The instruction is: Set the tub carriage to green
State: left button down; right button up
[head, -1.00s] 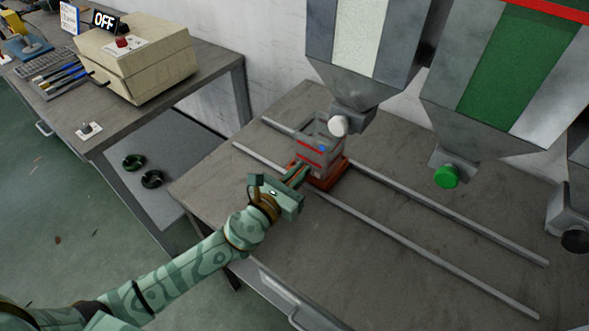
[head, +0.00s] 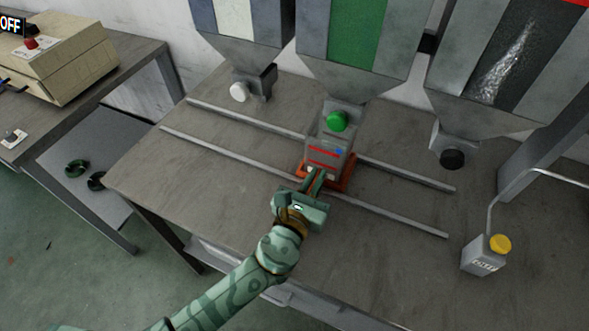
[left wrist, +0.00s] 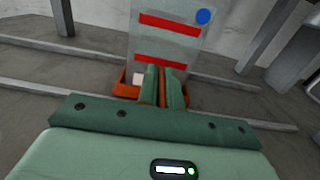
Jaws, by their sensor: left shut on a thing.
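The tub carriage is an orange-red base (head: 342,182) on two rails, carrying a clear grey tub (head: 330,155) with red lines and a blue dot. It stands below the hopper with the green stripe (head: 355,35) and its green knob (head: 336,121). In the left wrist view the tub (left wrist: 165,45) rises straight ahead, with the orange carriage (left wrist: 122,90) at its foot. My left gripper (head: 314,180) is shut on a part at the carriage's front; its fingers (left wrist: 163,88) hide most of that part. My right gripper is not in view.
A hopper with a white knob (head: 239,92) hangs to the left, one with a black knob (head: 452,159) to the right. The rails (head: 400,219) run clear on both sides. A beige machine (head: 65,50) reads OFF.

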pick_arm(q)
jog(key=shift+s+d, duration=0.3)
jog(key=shift+d, duration=0.45)
jog(key=shift+s+d, duration=0.1)
jog(key=shift+d, duration=0.15)
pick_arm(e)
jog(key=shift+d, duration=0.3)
pick_arm(q)
jog(key=c, duration=1.6)
grip_release()
jog(key=shift+o, duration=0.2)
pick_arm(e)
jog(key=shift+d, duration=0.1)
pick_arm(q)
jog(key=v, duration=1.6)
jog(key=shift+s+a+p, duration=0.1)
jog(key=shift+s+p, duration=0.1)
jog(key=shift+p, duration=0.15)
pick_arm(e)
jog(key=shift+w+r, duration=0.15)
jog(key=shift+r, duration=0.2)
